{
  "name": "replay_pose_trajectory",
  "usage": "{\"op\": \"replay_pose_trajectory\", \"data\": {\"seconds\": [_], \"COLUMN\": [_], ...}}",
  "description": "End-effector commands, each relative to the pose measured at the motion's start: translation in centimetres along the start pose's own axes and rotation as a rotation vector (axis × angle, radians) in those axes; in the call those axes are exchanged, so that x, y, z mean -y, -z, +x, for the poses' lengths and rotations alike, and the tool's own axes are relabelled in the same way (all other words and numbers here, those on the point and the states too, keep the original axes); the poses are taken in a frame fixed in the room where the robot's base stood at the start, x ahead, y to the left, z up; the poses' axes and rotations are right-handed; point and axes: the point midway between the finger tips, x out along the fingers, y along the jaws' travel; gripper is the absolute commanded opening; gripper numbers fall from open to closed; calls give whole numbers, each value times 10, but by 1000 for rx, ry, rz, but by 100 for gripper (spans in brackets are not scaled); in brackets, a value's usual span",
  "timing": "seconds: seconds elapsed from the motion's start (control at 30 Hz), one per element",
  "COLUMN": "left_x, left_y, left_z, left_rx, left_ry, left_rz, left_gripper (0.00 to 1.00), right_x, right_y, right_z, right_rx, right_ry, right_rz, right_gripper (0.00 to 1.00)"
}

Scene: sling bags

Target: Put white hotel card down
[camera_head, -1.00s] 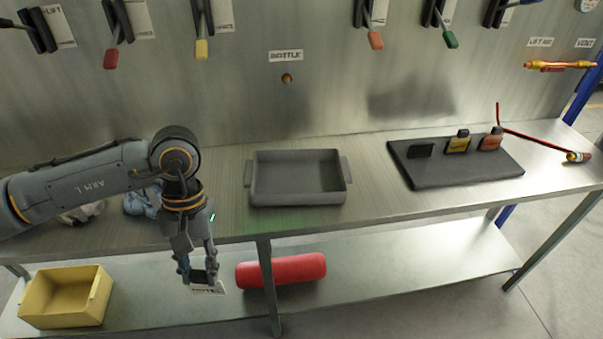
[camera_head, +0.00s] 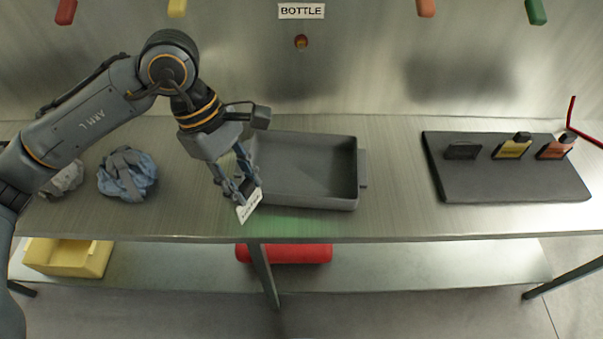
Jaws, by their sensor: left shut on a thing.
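A small white card (camera_head: 249,208) with dark print shows in the head view, at the front left corner of a grey tray. My left gripper (camera_head: 241,190) is shut on the card and points down over the table. The card is tilted; its upper part is hidden between the fingers. I cannot tell whether it touches the table. The grey tray (camera_head: 340,195) looks empty, with its left end partly hidden by my gripper. My right gripper is not in view.
Crumpled blue-grey cloth (camera_head: 128,174) and a paler crumpled piece lie to the left. A yellow bin (camera_head: 68,258) and a red roll (camera_head: 290,253) are on the lower shelf. The metal table (camera_head: 390,215) is bare between tray and board.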

Motion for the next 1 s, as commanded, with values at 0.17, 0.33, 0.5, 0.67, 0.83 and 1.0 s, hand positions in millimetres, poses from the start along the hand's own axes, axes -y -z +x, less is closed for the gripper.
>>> {"op": "replay_pose_trajectory", "data": {"seconds": [0.17,0.33,0.5,0.67,0.83,1.0], "left_x": [-14,-26,-34,-38,-43,-70], "left_y": [-26,-49,-68,-79,-82,-66], "left_z": [-3,-10,-17,-22,-24,-19], "left_rx": [6,8,8,8,7,6], "left_ry": [-105,-203,-291,-345,-366,-365], "left_rz": [-311,-608,-873,-1043,-1125,-1142], "left_gripper": [0,0,0,0,0,0], "right_x": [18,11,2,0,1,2], "right_y": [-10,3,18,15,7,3], "right_z": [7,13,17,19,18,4], "right_rx": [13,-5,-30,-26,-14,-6], "right_ry": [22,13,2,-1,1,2], "right_rz": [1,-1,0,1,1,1], "right_gripper": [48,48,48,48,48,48]}}
